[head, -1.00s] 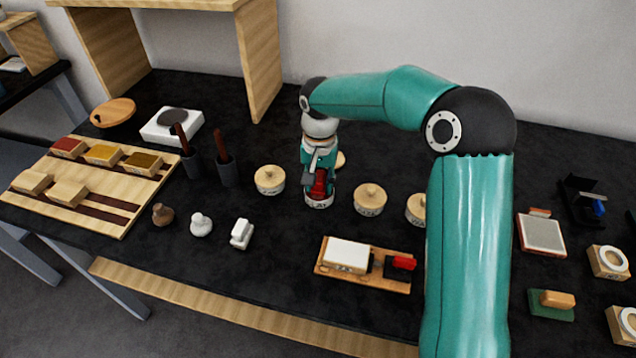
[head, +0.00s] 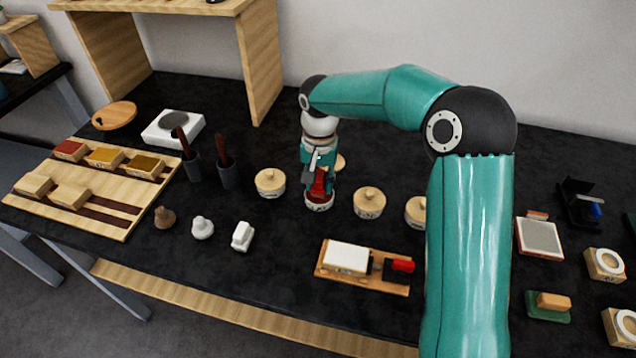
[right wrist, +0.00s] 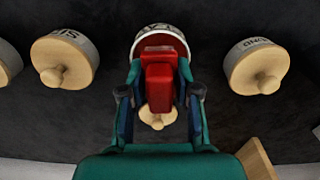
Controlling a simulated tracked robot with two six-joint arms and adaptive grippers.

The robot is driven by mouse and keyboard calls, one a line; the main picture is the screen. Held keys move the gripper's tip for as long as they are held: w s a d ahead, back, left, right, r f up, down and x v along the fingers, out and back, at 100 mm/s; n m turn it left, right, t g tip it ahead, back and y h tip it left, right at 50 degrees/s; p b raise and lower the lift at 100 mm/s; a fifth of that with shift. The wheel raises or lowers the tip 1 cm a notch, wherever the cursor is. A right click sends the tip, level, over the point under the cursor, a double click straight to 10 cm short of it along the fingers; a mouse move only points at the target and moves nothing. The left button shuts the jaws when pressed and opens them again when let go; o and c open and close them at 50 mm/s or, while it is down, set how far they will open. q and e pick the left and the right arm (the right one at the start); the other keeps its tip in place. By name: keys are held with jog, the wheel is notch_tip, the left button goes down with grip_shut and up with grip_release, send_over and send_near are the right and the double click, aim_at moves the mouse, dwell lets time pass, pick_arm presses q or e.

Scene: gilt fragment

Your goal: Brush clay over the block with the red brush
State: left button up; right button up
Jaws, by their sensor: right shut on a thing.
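My right gripper (head: 319,178) points down over a white-rimmed round pot (head: 319,206) and is shut on the red brush (head: 318,186). The brush also shows between the fingers in the right wrist view (right wrist: 159,86). Its lower end is at the mouth of the pot (right wrist: 158,33); how deep it goes cannot be seen. The pot's lettering is partly legible. A white block (head: 346,257) lies on a small wooden board (head: 369,285) at the front, beside a black holder with a red part (head: 399,266). My left gripper is not in view.
Lidded wooden pots (head: 270,182) (head: 369,202) stand on both sides of the gripper. White stamps or knobs (head: 202,228) stand front left. Two dark cups with brown handles (head: 228,172) and a wooden tray of coloured blocks (head: 127,215) are further left. The black table between pot and board is clear.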

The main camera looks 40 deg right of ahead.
aim_at(319, 175)
jog(key=shift+r+p, duration=1.8)
jog(key=shift+r, duration=0.95)
